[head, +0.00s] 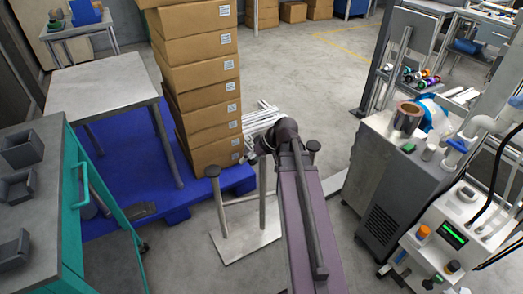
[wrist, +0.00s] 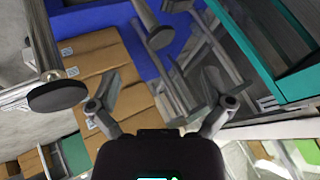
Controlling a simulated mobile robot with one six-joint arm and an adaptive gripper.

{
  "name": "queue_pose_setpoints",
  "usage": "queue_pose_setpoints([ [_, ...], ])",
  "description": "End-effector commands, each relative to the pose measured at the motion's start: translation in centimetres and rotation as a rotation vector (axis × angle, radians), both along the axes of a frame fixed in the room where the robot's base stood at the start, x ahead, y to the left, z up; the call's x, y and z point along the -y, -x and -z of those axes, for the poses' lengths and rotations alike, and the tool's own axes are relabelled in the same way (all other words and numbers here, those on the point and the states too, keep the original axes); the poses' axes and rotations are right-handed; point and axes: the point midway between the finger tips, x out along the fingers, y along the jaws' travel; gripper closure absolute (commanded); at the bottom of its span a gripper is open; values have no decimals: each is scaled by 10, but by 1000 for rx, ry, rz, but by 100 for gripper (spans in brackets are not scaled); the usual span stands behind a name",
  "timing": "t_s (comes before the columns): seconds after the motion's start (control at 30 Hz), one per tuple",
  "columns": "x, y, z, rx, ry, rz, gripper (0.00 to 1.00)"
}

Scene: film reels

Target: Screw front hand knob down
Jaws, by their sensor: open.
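A stand with a pale base plate (head: 243,243) carries upright metal posts. In the wrist view, one dark knob (wrist: 57,96) is large at the left, outside the fingers. Another dark knob (wrist: 160,38) is above the fingers in the picture, near the middle. I cannot tell which is the front one. My gripper (wrist: 163,85) is open and empty, with its fingers spread and no knob between them.
A tall stack of cardboard boxes (head: 208,98) stands on a blue pallet (head: 106,212) behind the stand. A teal-framed bench (head: 72,200) is at left. A grey cabinet (head: 388,170) and a white machine (head: 440,240) stand at right. Some floor is clear between stand and cabinet.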

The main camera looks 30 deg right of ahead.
Motion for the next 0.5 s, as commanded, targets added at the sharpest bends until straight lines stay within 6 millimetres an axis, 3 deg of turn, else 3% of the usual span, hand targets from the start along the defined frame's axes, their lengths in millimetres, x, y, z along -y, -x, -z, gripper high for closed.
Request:
queue_pose_setpoints([
  [0.1,-30,7,10,-89,49,-4,0],
  [0.5,-104,35,34,-329,265,48,0],
])
